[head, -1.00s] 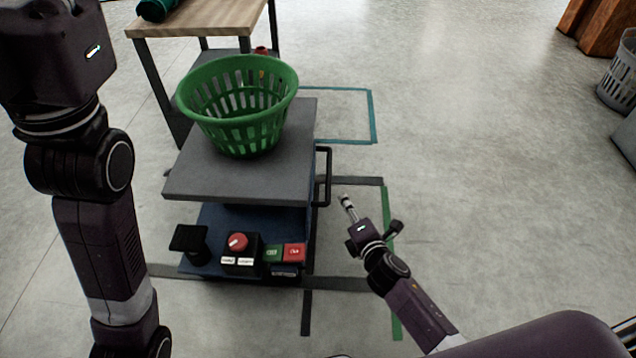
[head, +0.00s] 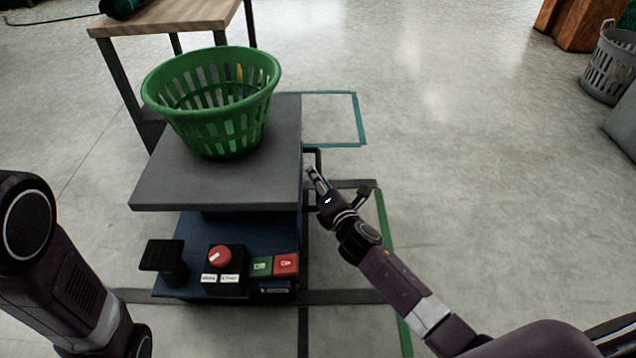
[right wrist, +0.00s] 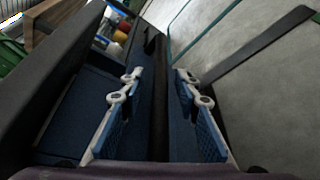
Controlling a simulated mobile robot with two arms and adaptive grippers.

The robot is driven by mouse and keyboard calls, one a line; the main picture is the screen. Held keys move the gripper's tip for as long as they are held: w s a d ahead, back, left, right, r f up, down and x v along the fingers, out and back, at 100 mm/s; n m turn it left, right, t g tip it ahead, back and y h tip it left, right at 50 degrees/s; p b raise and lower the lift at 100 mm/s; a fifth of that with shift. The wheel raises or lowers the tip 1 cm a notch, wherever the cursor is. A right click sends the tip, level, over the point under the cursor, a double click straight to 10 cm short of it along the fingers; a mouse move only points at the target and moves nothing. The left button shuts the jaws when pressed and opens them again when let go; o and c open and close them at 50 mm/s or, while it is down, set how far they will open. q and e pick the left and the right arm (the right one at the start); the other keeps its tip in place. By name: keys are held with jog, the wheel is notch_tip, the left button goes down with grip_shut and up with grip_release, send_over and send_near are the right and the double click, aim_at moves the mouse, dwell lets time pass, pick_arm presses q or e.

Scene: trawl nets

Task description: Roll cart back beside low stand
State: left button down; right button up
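The cart has a grey top (head: 215,190) and a blue lower part (head: 205,232), with a black handle (head: 318,155) on its right side. A green basket (head: 212,105) stands on its top. My right gripper (head: 313,176) is at the handle. In the right wrist view, the right gripper (right wrist: 155,85) has its blue-padded fingers apart, with a dark bar (right wrist: 159,110) running between them; I cannot tell if they touch it. My left arm shows at the left, but its gripper is out of view. A wooden-topped stand (head: 165,18) is behind the cart; I cannot tell if it is the low stand.
Teal tape (head: 361,118), green tape (head: 387,245) and grey tape mark the floor. A grey basket (head: 608,70) is far right. The floor right of the cart is open.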

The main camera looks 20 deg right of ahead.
jog(key=shift+w, duration=0.3)
grip_shut()
dwell(0.3)
